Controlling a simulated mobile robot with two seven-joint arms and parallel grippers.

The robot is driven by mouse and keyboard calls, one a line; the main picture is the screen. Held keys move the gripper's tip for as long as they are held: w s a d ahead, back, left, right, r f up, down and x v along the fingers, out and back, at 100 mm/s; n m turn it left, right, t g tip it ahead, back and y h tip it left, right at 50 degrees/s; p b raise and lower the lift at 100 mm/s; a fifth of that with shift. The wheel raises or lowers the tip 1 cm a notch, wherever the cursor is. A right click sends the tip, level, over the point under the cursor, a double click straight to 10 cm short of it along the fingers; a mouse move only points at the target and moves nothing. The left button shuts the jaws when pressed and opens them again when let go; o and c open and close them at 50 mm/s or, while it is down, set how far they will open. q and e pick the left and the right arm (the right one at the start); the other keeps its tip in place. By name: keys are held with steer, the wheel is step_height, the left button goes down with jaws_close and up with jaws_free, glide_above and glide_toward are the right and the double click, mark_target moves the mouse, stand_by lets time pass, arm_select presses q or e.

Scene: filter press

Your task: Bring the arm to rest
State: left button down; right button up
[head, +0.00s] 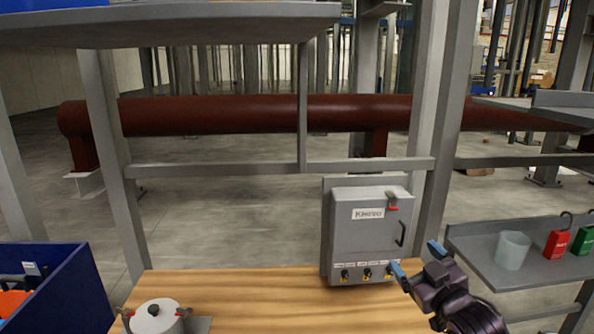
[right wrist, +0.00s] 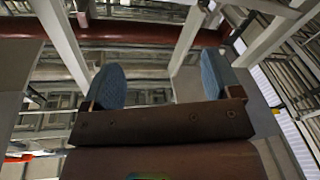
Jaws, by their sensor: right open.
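My right gripper (head: 416,258) is at the lower right in the head view, over the right end of the wooden table. Its two blue-tipped fingers stand apart with nothing between them. In the right wrist view the open fingers (right wrist: 165,85) also show, with only the background structure beyond them. The gripper appears just right of the grey control box (head: 370,235); I cannot tell the exact gap. My left gripper is not in view.
The wooden table (head: 280,300) carries a lidded pot (head: 157,318) at the front left. A blue bin (head: 75,290) stands left. A grey shelf (head: 480,262) at right holds a translucent cup (head: 512,250), a red padlock (head: 556,244) and a green one (head: 583,241). The table's middle is clear.

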steer(key=s+d+f+m+g+h, duration=0.1)
steer(key=s+f+m+g+h, duration=0.1)
steer(key=s+f, duration=1.1)
steer(key=s+d+f+m+g+h, duration=0.2)
steer(key=s+f+m+g+h, duration=0.1)
steer(key=s+f, duration=1.1)
step_height(320, 180, down, 4)
steer(key=shift+s+d+f+m+g, duration=0.2)
steer(key=shift+d+m+g, duration=0.1)
steer(key=shift+m+g, duration=0.55)
